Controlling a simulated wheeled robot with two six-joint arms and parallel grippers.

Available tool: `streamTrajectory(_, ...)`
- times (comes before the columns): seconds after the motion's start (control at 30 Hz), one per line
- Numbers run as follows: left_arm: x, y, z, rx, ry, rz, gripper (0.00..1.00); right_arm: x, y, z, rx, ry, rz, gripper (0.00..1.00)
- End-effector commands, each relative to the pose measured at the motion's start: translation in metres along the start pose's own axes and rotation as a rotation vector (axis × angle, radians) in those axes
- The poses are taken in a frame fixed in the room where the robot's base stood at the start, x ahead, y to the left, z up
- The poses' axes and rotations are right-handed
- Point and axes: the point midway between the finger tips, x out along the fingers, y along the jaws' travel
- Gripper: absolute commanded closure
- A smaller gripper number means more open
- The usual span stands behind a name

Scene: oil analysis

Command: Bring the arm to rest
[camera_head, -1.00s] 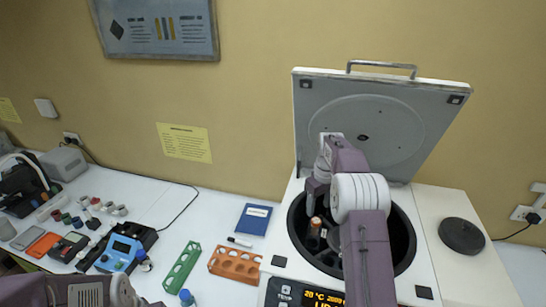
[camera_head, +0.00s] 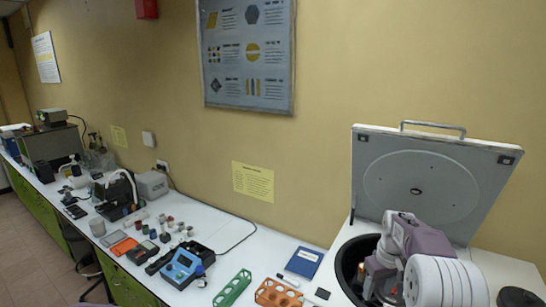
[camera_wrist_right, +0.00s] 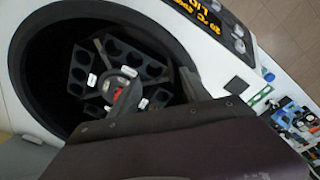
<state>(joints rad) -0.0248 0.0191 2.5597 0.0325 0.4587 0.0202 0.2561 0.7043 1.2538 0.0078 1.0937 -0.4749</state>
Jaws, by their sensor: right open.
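My right arm reaches over the open centrifuge (camera_head: 345,262) at the right of the head view. My right gripper (camera_head: 373,281) is open, at the mouth of the bowl, and partly hidden by my own wrist. In the right wrist view, the dark bowl shows the rotor (camera_wrist_right: 118,88) with several holes and a red-centred hub. I see nothing held between the jaws. The centrifuge lid (camera_head: 430,185) stands raised behind the arm. My left gripper is out of view.
A blue meter (camera_head: 181,268) and several small jars stand further left. A dark round lid (camera_head: 517,298) lies at the right.

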Motion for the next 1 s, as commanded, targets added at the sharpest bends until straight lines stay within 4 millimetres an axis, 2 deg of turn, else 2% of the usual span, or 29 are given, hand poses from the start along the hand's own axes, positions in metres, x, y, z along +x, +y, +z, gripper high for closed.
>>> streamTrajectory(0.17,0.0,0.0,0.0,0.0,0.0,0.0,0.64,-0.003,-0.029,0.015,0.032,0.02,0.006,0.45)
streamTrajectory(0.37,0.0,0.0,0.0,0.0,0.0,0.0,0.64,-0.004,-0.07,0.047,0.082,0.055,0.013,0.45)
streamTrajectory(0.6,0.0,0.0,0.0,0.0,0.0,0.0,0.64,0.002,-0.126,0.114,0.156,0.108,0.011,0.45)
streamTrajectory(0.8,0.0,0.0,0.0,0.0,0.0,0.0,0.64,0.011,-0.161,0.175,0.211,0.146,0.0,0.45)
streamTrajectory(0.83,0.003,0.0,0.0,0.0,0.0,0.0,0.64,0.015,-0.165,0.184,0.218,0.149,-0.002,0.45)
streamTrajectory(0.87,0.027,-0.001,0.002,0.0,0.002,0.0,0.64,0.04,-0.165,0.183,0.22,0.143,-0.003,0.45)
streamTrajectory(0.9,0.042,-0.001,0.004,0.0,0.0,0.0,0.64,0.055,-0.166,0.186,0.222,0.132,-0.005,0.45)
streamTrajectory(1.0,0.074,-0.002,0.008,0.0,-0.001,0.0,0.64,0.088,-0.169,0.193,0.226,0.11,-0.01,0.45)
